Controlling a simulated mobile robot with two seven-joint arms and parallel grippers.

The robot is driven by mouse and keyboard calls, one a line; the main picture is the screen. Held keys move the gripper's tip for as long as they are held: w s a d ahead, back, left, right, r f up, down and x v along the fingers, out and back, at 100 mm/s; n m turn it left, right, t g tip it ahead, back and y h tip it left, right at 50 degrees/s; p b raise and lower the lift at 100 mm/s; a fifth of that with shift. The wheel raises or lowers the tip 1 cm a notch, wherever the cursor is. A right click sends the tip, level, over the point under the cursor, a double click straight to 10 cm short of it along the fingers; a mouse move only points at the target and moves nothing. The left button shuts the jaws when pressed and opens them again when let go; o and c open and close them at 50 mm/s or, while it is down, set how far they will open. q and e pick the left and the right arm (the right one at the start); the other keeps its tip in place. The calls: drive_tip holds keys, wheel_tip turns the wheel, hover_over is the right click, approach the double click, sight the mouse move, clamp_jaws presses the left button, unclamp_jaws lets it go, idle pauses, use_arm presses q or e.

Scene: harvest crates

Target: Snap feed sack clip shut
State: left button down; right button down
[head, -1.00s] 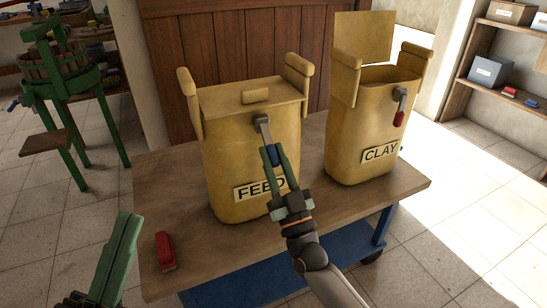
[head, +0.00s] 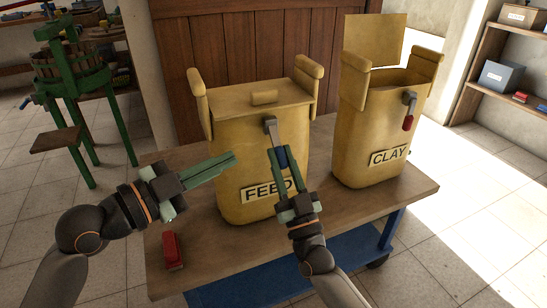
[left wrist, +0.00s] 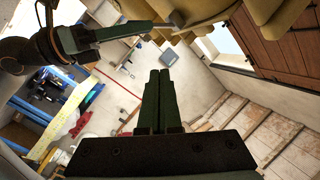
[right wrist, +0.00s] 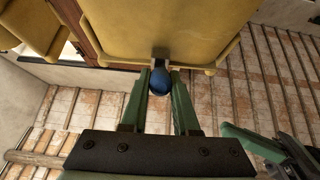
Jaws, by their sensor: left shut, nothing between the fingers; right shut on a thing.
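The yellow feed sack (head: 240,150) stands on the table with its lid down flat and a FEED label on its front. Its grey clip (head: 270,126) hangs at the front rim and ends in a blue grip, which shows in the right wrist view (right wrist: 159,82). My right gripper (head: 279,153) is shut on the blue grip, in front of the sack. My left gripper (head: 233,157) is shut and empty, its fingertips pointing right in front of the sack's upper left part. In the left wrist view its fingers (left wrist: 159,75) are together.
The clay sack (head: 350,150) stands to the right with its lid up and a red-handled clip (head: 408,122) hanging down. A red object (head: 172,250) lies at the front left of the wooden table (head: 200,285). Shelves stand at the far right.

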sight(278, 155)
drive_tip(key=shift+f, duration=0.1)
use_arm(q)
drive_tip(key=w+d+f+m+g, duration=0.3)
drive_tip(key=w+d+f, duration=0.1)
drive_tip(key=d, duration=0.5)
drive_tip(key=shift+w+d+g, duration=0.15)
drive_tip(key=shift+w+g, duration=0.15)
drive_tip(key=shift+w, duration=0.6)
